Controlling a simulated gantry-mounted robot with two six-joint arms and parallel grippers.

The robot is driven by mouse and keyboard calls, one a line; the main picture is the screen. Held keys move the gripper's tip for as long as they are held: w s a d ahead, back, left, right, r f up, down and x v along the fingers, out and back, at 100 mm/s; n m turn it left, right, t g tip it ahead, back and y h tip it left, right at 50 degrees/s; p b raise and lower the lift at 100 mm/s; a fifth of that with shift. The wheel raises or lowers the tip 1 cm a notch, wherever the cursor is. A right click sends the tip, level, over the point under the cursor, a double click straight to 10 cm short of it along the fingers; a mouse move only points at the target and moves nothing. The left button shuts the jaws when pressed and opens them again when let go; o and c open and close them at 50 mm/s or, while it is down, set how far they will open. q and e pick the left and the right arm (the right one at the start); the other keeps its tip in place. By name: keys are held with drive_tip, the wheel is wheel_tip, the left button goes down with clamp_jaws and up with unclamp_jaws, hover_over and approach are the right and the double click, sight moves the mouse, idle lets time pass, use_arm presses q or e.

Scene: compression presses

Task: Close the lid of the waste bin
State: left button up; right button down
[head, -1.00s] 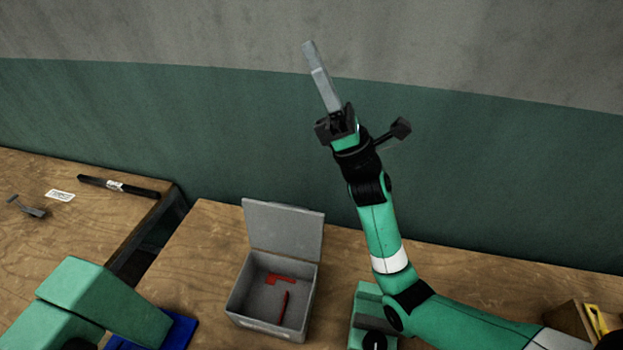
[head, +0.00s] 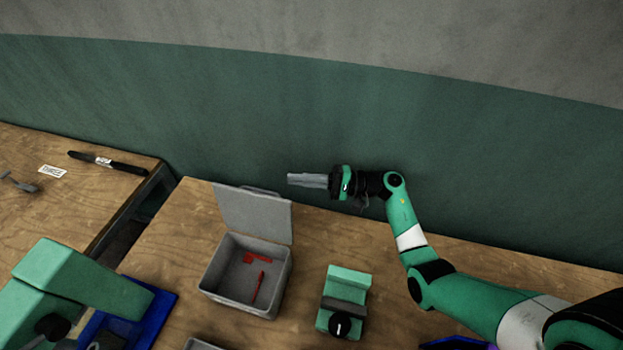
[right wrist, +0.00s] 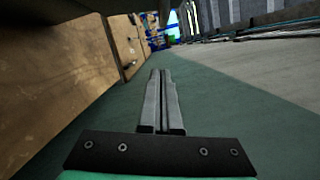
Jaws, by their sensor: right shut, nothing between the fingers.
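The waste bin (head: 239,298) is a grey open box on the wooden table, with red scraps (head: 258,274) inside. Its lid (head: 254,213) stands raised at the back edge, leaning slightly back. My right gripper (head: 290,180) is shut and empty. It points left in the head view, up near the wall, and appears above and behind the lid's upper right corner, apart from it. In the right wrist view its closed fingers (right wrist: 160,75) point past the wall, with the table to the left; the bin cannot be made out there. My left gripper is not in view.
A green press-like device (head: 345,300) stands right of the bin. A larger green press (head: 75,290) over a blue tray (head: 165,305) is at the left. A black marker-like tool (head: 107,163) lies on the left table. The green wall closes off the back.

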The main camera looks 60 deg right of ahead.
sight(259, 209)
drive_tip(key=w+a+r+p, duration=0.1)
drive_tip(key=w+a+p, duration=0.1)
drive_tip(key=a, duration=0.3)
drive_tip(key=shift+w+a+r, duration=0.35)
drive_tip(key=shift+w+a, duration=0.05)
drive_tip(key=shift+w, duration=0.05)
drive_tip(key=shift+s, duration=0.15)
